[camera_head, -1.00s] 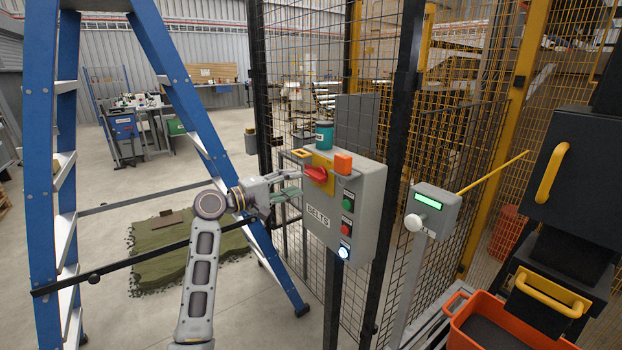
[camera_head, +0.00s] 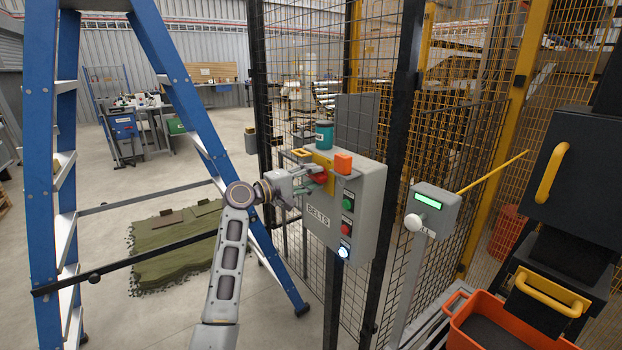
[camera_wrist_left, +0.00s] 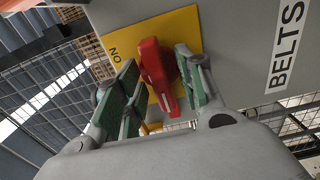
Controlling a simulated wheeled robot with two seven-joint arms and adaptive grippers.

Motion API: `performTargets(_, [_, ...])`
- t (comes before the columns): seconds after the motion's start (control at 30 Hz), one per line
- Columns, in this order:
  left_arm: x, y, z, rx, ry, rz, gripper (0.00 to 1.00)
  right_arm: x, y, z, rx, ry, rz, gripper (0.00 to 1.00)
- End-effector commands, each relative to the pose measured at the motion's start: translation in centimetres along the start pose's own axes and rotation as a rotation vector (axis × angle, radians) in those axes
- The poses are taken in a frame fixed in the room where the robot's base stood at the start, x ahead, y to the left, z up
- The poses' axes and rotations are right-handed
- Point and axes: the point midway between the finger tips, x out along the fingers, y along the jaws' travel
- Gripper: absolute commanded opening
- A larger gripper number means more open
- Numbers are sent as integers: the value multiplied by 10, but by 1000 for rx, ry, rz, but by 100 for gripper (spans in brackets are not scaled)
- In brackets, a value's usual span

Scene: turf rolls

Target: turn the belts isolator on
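The grey BELTS box (camera_head: 370,210) stands on a post at the mesh fence. Its red rotary handle (camera_head: 319,177) sits on a yellow plate (camera_head: 325,160), partly hidden by my left gripper (camera_head: 312,184). In the left wrist view, the red handle (camera_wrist_left: 158,72) lies between the two green-padded fingers of my left gripper (camera_wrist_left: 160,75). The fingers are open, one on each side, with a visible gap at the right finger. The yellow plate (camera_wrist_left: 182,22) shows ON lettering, upside down, beside the left finger. My right gripper is not in view.
Green (camera_head: 347,204) and red (camera_head: 345,229) buttons and a lit white one (camera_head: 343,252) are below the handle. An orange block (camera_head: 343,163) and a teal tin (camera_head: 324,135) sit on top of the box. A blue stepladder (camera_head: 190,90) stands left of my arm.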

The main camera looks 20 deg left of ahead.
Motion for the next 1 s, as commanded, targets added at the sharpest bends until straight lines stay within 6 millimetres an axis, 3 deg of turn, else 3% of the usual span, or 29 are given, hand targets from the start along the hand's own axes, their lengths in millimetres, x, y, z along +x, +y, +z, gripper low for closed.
performTargets(0.03, [0, 0, 0, 0, 0, 0, 32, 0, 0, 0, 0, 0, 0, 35])
performTargets(0.3, [0, 0, 0, 0, 0, 0, 0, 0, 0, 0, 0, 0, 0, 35])
performTargets(0.73, [0, -2, 0, 47, -1, -2, 0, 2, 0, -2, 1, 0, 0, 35])
performTargets(1.0, [0, -2, 0, 190, -1, -4, 0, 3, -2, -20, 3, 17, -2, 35])
